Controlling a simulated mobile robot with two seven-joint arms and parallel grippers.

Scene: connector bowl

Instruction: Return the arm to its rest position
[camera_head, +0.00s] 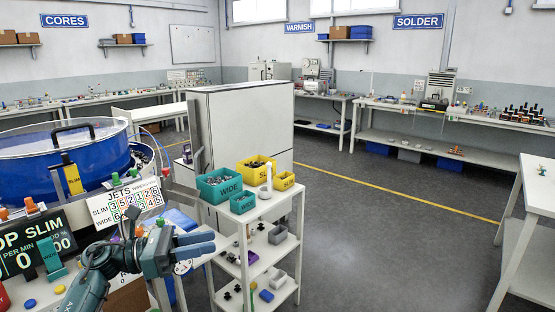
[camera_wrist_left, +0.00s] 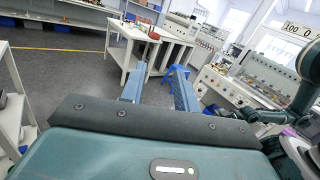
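My left arm comes in at the lower left of the head view, teal with a dark wrist. Its gripper (camera_head: 212,242) points right, in front of the bowl bench and left of the white shelf cart. The two blue fingers stand apart with nothing between them. The left wrist view also shows the left gripper (camera_wrist_left: 157,88) open and empty, with floor and distant tables beyond it. My right gripper is in neither view.
A blue bowl feeder (camera_head: 60,170) stands at left beside a JETS board (camera_head: 125,203). The white cart (camera_head: 262,207) holds teal WIDE bins (camera_head: 218,186) and yellow bins (camera_head: 254,170). A tall white cabinet (camera_head: 240,125) stands behind. Open floor (camera_head: 390,230) lies at right.

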